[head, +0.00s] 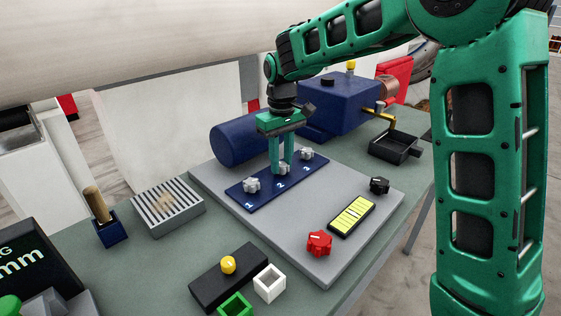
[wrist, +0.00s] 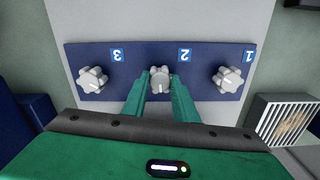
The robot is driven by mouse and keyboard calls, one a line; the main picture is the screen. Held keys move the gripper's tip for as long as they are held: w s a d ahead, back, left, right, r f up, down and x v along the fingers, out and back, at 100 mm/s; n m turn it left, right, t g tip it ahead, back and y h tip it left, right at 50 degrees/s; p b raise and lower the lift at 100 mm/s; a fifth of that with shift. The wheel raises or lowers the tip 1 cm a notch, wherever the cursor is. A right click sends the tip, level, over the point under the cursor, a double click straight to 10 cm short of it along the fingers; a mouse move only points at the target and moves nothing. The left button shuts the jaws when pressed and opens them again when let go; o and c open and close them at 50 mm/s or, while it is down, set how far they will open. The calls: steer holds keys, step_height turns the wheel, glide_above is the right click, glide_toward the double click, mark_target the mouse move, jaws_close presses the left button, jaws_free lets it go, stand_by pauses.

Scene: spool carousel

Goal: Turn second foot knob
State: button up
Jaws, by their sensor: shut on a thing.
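A blue plate with white numbers (head: 262,193) lies on a grey board and carries three light grey star-shaped knobs in a row. The second knob (wrist: 160,80), by the number 2, is the middle one. My gripper (head: 281,172) points down over the plate and is shut on the second knob, one finger on each side of it. In the head view the fingers partly hide this knob. Knob 1 (head: 251,185) and knob 3 (head: 307,154) stand free on either side; they also show in the wrist view. The second knob's white mark points toward my gripper body in the wrist view.
On the same grey board (head: 300,262) are a red knob (head: 319,243), a black knob (head: 379,186) and a yellow scale (head: 352,216). A blue machine (head: 345,103) stands behind. A slatted grey box (head: 168,208) and a brush in a holder (head: 110,229) stand left.

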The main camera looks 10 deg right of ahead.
mark_target(283, 163)
steer(key=n, duration=0.5)
steer(key=shift+w+r+n, duration=0.1)
steer(key=shift+w+n, duration=0.05)
steer(key=shift+n, duration=0.15)
steer(key=n, duration=0.5)
steer(key=shift+d+n, duration=0.1)
steer(key=shift+n, duration=0.2)
steer(key=shift+d, duration=0.1)
steer(key=o, duration=1.1)
steer(key=shift+w, duration=0.1)
steer(key=shift+c, duration=0.2)
step_height(283, 163, up, 11)
steer(key=shift+f, duration=0.2)
